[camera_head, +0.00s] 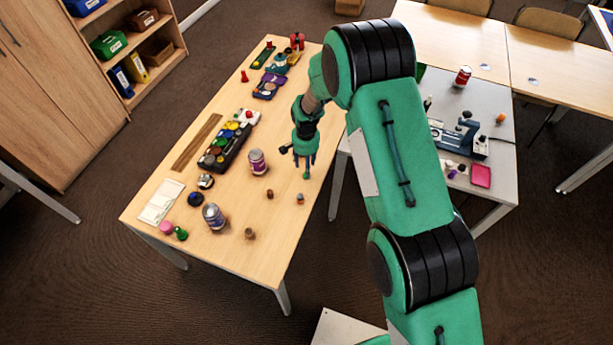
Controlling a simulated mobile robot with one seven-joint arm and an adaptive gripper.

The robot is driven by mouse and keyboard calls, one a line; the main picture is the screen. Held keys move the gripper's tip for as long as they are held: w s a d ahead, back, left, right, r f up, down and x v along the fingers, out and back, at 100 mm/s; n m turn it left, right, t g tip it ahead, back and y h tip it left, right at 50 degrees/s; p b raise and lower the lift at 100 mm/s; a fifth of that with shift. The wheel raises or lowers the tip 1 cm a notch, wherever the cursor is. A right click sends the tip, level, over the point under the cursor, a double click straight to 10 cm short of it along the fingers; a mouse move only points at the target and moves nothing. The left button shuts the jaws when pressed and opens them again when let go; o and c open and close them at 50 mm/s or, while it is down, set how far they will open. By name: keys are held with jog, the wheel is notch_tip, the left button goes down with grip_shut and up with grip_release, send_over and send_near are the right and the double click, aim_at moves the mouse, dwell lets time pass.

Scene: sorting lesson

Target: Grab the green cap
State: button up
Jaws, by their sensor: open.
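A small green piece (181,234), which looks like a green cap, lies near the front left corner of the wooden table (232,262), beside a pink round piece (166,228). Other green pieces show in the dark sorting tray (223,157) and at the far end, too small to identify surely. My gripper (301,172) is open and points down over the right side of the table, well to the right of the green piece. I see nothing held between its fingers, and its height above the table is hard to judge.
Two cans, one purple-labelled (257,162) and one silver (214,217), stand between my gripper and the green piece. Small brown bits (249,233) lie near the front. A grey side table (482,117) with a blue device stands right. The table's front middle is mostly clear.

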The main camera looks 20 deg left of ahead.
jog(key=shift+f, duration=0.25)
jog(key=shift+d+f, duration=0.1)
jog(key=shift+f, duration=2.4)
jog(key=shift+c, duration=0.6)
jog(key=c, duration=0.7)
jog(key=shift+o, duration=0.2)
